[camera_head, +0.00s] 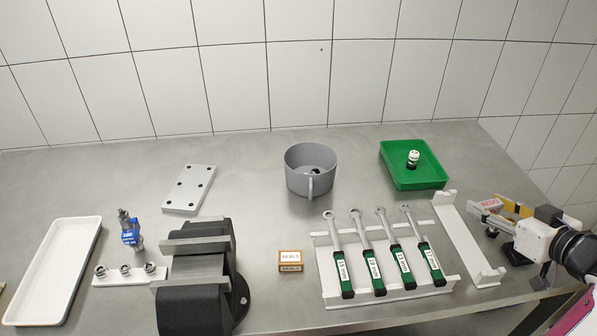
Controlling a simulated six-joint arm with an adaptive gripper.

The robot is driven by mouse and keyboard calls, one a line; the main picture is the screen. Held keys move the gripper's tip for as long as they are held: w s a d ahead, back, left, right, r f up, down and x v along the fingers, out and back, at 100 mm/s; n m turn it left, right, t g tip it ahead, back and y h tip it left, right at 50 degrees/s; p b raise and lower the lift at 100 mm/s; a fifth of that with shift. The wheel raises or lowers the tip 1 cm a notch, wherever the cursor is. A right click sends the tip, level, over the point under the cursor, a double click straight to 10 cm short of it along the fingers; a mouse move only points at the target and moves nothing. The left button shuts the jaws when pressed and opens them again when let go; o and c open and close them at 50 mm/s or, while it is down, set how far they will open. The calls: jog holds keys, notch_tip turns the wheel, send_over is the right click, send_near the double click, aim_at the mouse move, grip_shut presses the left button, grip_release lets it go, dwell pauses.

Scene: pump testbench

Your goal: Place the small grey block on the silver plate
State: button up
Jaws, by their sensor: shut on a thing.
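The silver plate (191,188), with several dark holes, lies flat on the bench at left of centre, with a bare top. My gripper (477,209) is at the far right, beyond the white bracket, with its fingers pointing left. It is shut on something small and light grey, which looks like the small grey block. Its outline is hard to tell from the fingers at this size. I see no other small grey block on the bench. The gripper is far from the plate.
Between them stand a grey bowl (310,170), a green tray (412,178), a wrench rack (385,293) and a white bracket (468,250). A REDO-labelled container (515,207) is beside my gripper. A black vise (200,285) and a SEALS box (290,261) stand in front.

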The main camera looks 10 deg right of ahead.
aim_at(492, 205)
notch_tip(492, 205, up, 4)
jog(key=shift+f, duration=0.1)
jog(key=w+a+n+g+y, duration=0.2)
jog(key=w+a+n+y, duration=0.25)
jog(key=w+a, duration=2.3)
jog(key=w+a+n+y, duration=0.1)
jog(key=w+a, duration=0.1)
jog(key=a, duration=0.8)
jog(key=w+a+n+y, duration=0.1)
jog(key=w+a, duration=0.2)
jog(key=a, duration=0.7)
jog(key=s+a+f+g, duration=0.1)
jog(key=a+f, duration=0.1)
jog(key=a, duration=0.8)
jog(key=s+a+f+y, duration=0.1)
jog(key=a+f, duration=0.2)
jog(key=a, duration=0.7)
jog(key=shift+s+n+g, duration=0.2)
jog(key=shift+n+g, duration=0.2)
jog(key=shift+n, duration=0.05)
jog(key=shift+f, duration=0.1)
jog(key=shift+f, duration=3.05)
